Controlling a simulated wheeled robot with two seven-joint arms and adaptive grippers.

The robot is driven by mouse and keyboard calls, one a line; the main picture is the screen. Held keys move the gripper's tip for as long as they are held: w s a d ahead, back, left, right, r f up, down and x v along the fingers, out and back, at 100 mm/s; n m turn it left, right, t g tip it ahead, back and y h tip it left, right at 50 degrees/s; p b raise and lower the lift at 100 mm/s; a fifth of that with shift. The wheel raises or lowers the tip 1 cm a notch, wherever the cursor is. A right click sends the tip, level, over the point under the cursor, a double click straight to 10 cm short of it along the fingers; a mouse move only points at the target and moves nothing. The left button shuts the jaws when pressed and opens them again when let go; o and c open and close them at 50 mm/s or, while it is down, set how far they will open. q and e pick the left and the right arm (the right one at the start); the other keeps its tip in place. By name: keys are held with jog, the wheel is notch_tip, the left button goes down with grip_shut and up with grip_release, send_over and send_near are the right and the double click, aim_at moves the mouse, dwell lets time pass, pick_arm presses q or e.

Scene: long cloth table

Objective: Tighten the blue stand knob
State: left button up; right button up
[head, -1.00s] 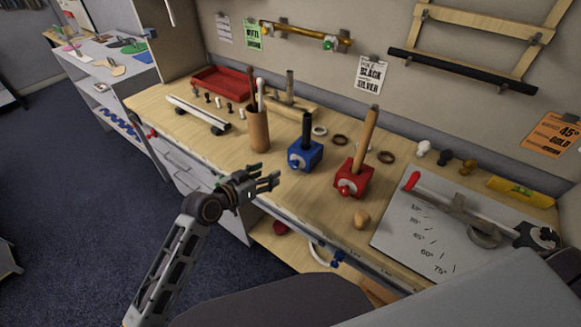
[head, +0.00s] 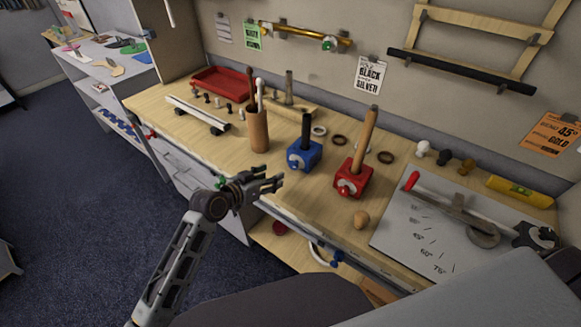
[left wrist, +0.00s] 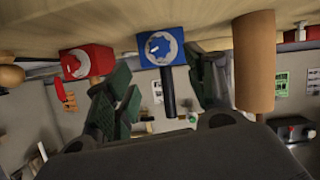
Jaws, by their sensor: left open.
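The blue stand (head: 304,157) is a blue block on the wooden bench with a black rod upright in it. Its pale round knob (head: 294,161) is on the face toward me. In the left wrist view the blue stand (left wrist: 161,47) appears upside down, its knob (left wrist: 158,47) between and beyond the fingers. My left gripper (head: 278,182) is open and empty, in front of the bench edge, apart from the stand and below-left of it in the head view. My right gripper is not in view.
A red stand (head: 353,180) with a wooden rod stands right of the blue one. A brown cylindrical holder (head: 258,131) stands left of it.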

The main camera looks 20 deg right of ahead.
aim_at(292, 166)
pick_arm(q)
jog(key=shift+x, duration=3.95)
jog(key=shift+w+d+f, duration=0.25)
jog(key=shift+w+d, duration=0.1)
jog(key=shift+d, duration=0.2)
jog(key=shift+x, duration=1.25)
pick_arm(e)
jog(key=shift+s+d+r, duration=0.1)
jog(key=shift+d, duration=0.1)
pick_arm(q)
jog(key=shift+c, duration=0.4)
jog(key=c, duration=1)
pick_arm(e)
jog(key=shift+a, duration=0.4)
